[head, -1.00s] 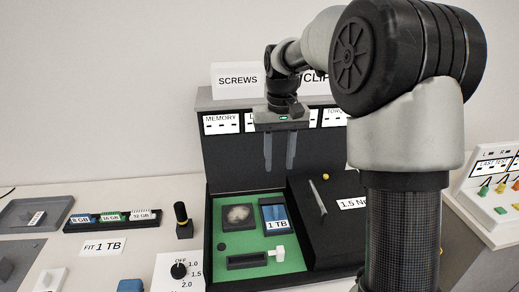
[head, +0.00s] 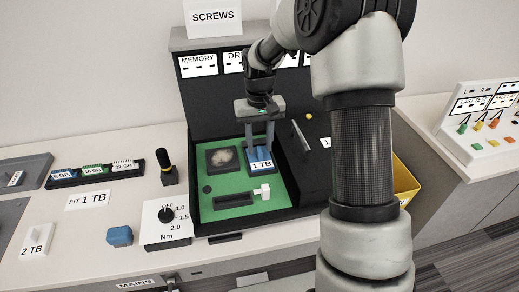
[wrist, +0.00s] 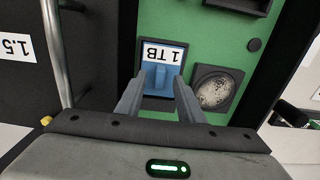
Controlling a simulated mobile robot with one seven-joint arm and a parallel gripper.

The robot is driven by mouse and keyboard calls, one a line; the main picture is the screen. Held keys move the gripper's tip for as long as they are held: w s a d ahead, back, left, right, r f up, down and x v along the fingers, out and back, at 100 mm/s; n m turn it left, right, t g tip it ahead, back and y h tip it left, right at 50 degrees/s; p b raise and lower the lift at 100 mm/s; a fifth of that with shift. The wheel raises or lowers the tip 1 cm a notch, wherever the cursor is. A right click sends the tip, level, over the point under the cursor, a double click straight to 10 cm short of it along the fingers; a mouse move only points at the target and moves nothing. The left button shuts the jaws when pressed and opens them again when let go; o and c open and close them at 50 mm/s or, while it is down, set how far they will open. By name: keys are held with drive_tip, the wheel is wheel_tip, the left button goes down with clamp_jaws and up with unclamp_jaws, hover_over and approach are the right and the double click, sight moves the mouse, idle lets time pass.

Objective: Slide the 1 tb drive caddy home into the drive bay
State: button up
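The 1 TB drive caddy (head: 261,165) is blue with a white label. It lies at the dark-framed drive bay in the green board (head: 220,208); I cannot tell how far in it sits. In the wrist view the caddy (wrist: 163,53) shows its label upside down, with a blue raised part below the label. My gripper (head: 259,147) points down over the caddy's far part. In the wrist view my gripper's fingers (wrist: 160,82) stand apart, one on each side of the blue raised part. Gaps seem to remain; contact is unclear.
A round-faced module (head: 222,158) sits left of the caddy. A metal rod (head: 300,135) stands close on the right, on a black block. A dark panel rises behind. A torque dial (head: 166,216) stands front left.

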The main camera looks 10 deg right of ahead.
drive_tip(key=shift+f, duration=0.95)
clamp_jaws()
